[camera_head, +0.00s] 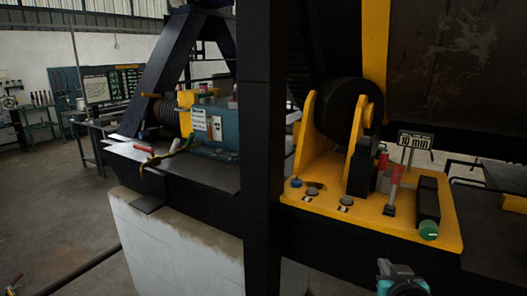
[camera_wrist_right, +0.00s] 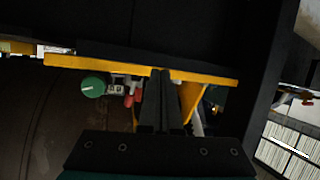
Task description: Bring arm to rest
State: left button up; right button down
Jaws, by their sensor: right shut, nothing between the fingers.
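My right gripper (camera_head: 390,272) shows at the bottom edge of the head view, in front of and below the yellow control panel (camera_head: 305,201). Only part of its teal and black body is in frame there. In the right wrist view its two dark fingers (camera_wrist_right: 161,78) are together with nothing between them. They point toward the panel's yellow edge (camera_wrist_right: 215,78), and I cannot tell the exact gap. My left gripper is not in view.
The panel carries a green knob (camera_head: 428,229), a red-handled lever (camera_head: 393,186), round buttons and a "10 min" sign (camera_head: 415,141). A dark vertical post (camera_head: 262,150) stands left of it. A blue machine (camera_head: 218,122) sits behind the post. Open floor (camera_head: 50,215) lies at left.

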jog(key=s+a+f+n+g+y, duration=0.1)
jog(key=s+a+f+g, duration=0.3)
jog(key=s, duration=0.5)
jog(key=s+a+f+n+g+y, duration=0.1)
jog(key=s+a+f+g, duration=0.3)
jog(key=s, duration=0.6)
jog(key=s+a+f+n+g+y, duration=0.1)
jog(key=s+a+f+n+g, duration=0.15)
jog(key=s+f, duration=0.5)
jog(key=s+f+b, duration=0.2)
jog(key=f+b, duration=0.3)
jog(key=f, duration=1)
jog(key=s+f+b, duration=0.2)
jog(key=f+b, duration=0.3)
jog(key=f, duration=1.1)
jog(key=s+d+f+g+b, duration=0.1)
jog(key=s+f+b, duration=0.3)
jog(key=s+f, duration=0.3)
jog(key=s+d+f+g+b, duration=0.1)
jog(key=s+f+b, duration=0.4)
jog(key=f, duration=1)
jog(key=s, duration=0.2)
jog(key=shift+s+d+f, duration=0.25)
jog(key=shift+s+d, duration=0.1)
jog(key=shift+s, duration=0.05)
